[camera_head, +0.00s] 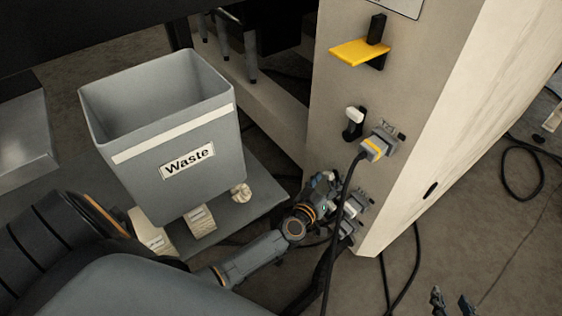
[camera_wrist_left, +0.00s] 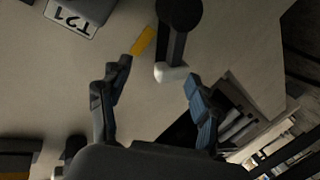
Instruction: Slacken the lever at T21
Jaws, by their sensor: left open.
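A black lever with a white end (camera_wrist_left: 172,72) is on the beige panel in the left wrist view, near a plate reading T21 (camera_wrist_left: 75,16) that appears rotated. My left gripper (camera_wrist_left: 156,78) is open. Its fingertips lie to either side of the lever's white end, with no visible contact. In the head view my left gripper (camera_head: 324,190) is low on the panel front, beside grey fittings, and its fingertips are partly hidden. My right gripper (camera_head: 452,303) shows at the lower right edge, fingers apart, empty and away from the panel.
Higher on the panel are a yellow plate (camera_head: 358,52), a black fitting with a white end (camera_head: 354,122) and a grey connector with a yellow band (camera_head: 375,148). A black cable hangs in front of the panel.

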